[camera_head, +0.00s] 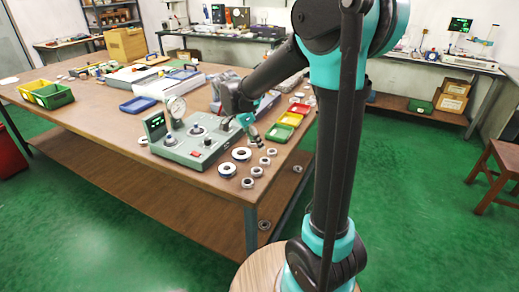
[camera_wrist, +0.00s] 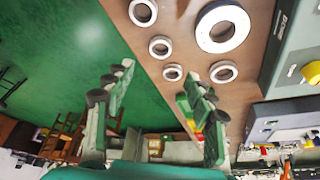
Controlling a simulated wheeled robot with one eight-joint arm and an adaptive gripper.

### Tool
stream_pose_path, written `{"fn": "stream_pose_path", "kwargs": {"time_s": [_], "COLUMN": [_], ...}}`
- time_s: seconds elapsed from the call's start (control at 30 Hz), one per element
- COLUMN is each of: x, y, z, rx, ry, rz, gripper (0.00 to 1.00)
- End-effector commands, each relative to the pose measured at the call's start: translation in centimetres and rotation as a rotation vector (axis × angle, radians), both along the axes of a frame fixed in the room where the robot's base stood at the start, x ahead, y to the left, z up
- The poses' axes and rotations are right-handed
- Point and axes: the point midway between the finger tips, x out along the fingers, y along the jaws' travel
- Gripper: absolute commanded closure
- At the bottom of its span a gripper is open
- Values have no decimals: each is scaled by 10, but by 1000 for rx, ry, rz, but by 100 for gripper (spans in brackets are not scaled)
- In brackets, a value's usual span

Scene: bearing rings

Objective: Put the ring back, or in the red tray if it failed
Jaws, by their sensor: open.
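Several bearing rings lie on the table's right front part: two larger ones (camera_head: 227,170) (camera_head: 241,154) and a row of smaller ones (camera_head: 257,171). The wrist view shows a large white ring (camera_wrist: 205,35) and smaller rings (camera_wrist: 160,47) (camera_wrist: 223,64). Which ring the task means cannot be told. The red tray (camera_head: 300,108) sits behind a yellow tray (camera_head: 290,119) and a green tray (camera_head: 279,132) along the right edge.
Yellow (camera_head: 34,86) and green (camera_head: 52,97) bins stand at the far left. A stool (camera_head: 500,165) is at right.

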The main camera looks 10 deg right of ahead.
Motion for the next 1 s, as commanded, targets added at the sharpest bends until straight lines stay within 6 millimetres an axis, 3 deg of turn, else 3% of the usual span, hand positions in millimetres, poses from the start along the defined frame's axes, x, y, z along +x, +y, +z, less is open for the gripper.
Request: {"fn": "stream_pose_path", "kwargs": {"time_s": [0.2,0.37,0.7,0.83,1.0], "x": [-4,-24,-132,-169,-197], "y": [5,-12,-70,-78,-81], "z": [17,8,-54,-76,-94], "rx": [1,29,100,79,36], "ry": [2,35,77,52,24], "rz": [5,118,759,978,1157], "gripper": [45,45,45,45,45]}}
